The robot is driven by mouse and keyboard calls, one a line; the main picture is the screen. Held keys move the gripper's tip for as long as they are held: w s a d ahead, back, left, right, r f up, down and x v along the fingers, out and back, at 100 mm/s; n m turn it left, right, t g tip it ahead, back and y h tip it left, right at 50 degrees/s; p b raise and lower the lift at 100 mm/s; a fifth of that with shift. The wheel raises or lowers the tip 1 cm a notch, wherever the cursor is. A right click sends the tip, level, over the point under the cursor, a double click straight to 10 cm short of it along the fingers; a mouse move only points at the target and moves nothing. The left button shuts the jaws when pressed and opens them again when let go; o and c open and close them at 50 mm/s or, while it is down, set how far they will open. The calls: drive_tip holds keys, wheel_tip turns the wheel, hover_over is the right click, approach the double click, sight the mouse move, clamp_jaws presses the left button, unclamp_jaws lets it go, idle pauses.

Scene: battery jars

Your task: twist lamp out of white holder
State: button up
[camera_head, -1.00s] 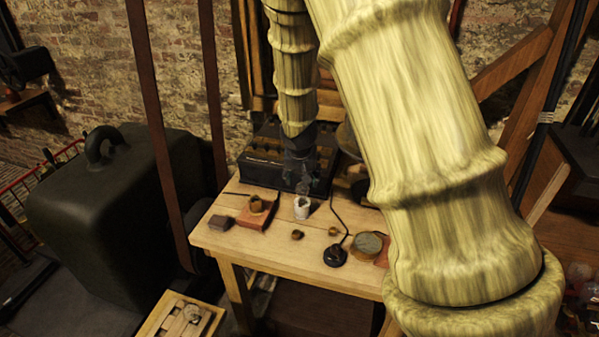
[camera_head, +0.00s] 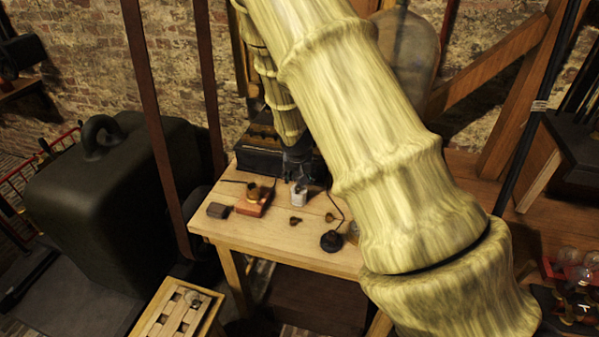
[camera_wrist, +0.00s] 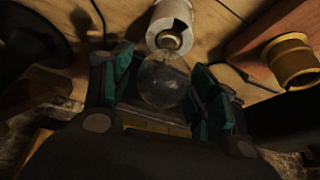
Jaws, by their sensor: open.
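The white holder (camera_head: 299,197) stands on the wooden table in the head view. It also shows at the top of the wrist view (camera_wrist: 172,22). The lamp (camera_wrist: 163,82), a clear glass bulb with a metal base, has its base at the holder's mouth; I cannot tell how far it sits in. My gripper (camera_wrist: 160,90) is open, with teal-padded fingers on both sides of the bulb. A gap shows between the bulb and the right finger; contact on the left is unclear. In the head view my gripper (camera_head: 299,165) is dark and small above the holder.
A black round base with a cord (camera_head: 332,241) stands in front.

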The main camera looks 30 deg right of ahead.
drive_tip(key=c, duration=1.1)
drive_tip(key=shift+a+r+n+t+y+p, duration=0.15)
drive_tip(key=shift+n+y+p, duration=0.15)
drive_tip(key=shift+n, duration=0.4)
drive_tip(key=shift+f+n+t+y+p, duration=0.1)
drive_tip(key=shift+n+t+y+p, duration=0.2)
drive_tip(key=shift+n, duration=0.4)
drive_tip(key=shift+w+a+n+y+p, duration=0.1)
drive_tip(key=shift+n+y+p, duration=0.15)
drive_tip(key=shift+n+p, duration=0.45)
drive_tip(key=shift+w+a+n+y+p, duration=0.1)
drive_tip(key=shift+n+y+p, duration=0.15)
drive_tip(key=shift+n+p, duration=0.45)
drive_tip(key=shift+n, duration=0.4)
drive_tip(key=shift+a+n+y+p, duration=0.25)
drive_tip(key=shift+n+y+p, duration=0.45)
drive_tip(key=shift+n+p, duration=1.05)
drive_tip(key=shift+s+a+n+y+p, duration=0.15)
drive_tip(key=shift+n+y+p, duration=1)
drive_tip(key=shift+p, duration=2.4)
drive_tip(key=shift+a+n+g+h+p, duration=0.1)
drive_tip(key=shift+n+g+h+p, duration=0.2)
drive_tip(key=shift+n, duration=0.2)
drive_tip(key=shift+n+p, duration=0.4)
drive_tip(key=shift+p, duration=0.15)
